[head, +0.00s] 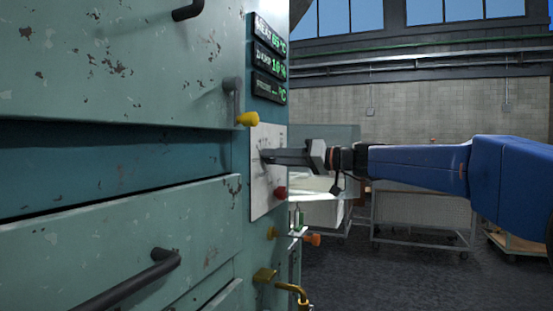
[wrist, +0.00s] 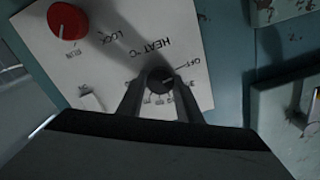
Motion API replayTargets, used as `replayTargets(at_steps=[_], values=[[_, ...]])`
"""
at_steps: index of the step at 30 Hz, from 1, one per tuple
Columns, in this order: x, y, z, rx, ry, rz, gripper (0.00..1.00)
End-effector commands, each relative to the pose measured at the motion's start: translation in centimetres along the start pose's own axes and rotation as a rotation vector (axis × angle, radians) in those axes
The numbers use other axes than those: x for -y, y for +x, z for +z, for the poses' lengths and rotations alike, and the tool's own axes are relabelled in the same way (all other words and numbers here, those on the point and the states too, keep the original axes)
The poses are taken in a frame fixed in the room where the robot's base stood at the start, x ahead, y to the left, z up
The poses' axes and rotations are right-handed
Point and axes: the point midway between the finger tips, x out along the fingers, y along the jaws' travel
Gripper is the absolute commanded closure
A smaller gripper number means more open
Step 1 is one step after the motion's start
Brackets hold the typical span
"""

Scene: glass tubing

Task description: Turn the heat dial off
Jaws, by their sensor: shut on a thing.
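The heat dial (wrist: 160,79) is a small dark round knob on a pale control panel (wrist: 110,60), under the printed word HEAT, which appears upside down in the wrist view. An OFF label and several scale marks ring it. A short pale mark shows on the dial, but I cannot tell exactly where it points. My gripper (head: 268,156) reaches the panel from the right in the head view. Its two fingers are shut on the dial from either side, and in the head view they hide most of it.
A red knob (wrist: 68,19) marked LOCK and RUN sits on the same panel; the head view shows it below my gripper (head: 281,192). Lit readouts (head: 270,58) are higher up. Drawer handles (head: 140,277) jut out at left.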

Motion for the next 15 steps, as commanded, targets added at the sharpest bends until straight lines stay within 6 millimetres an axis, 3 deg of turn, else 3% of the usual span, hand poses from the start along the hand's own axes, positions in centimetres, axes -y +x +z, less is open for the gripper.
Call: replayTargets(at_steps=[1, 2, 4, 15], values=[[-0.12, 0.01, 0.23, 0.004, 0.001, 0.001, 0.90], [-0.13, 0.01, 0.22, 0.004, 0.001, 0.001, 0.63], [-0.11, 0.01, 0.19, 0.003, 0.001, 0.001, 0.49], [-0.07, -0.39, 0.02, 0.000, 0.001, 0.001, 0.49]])
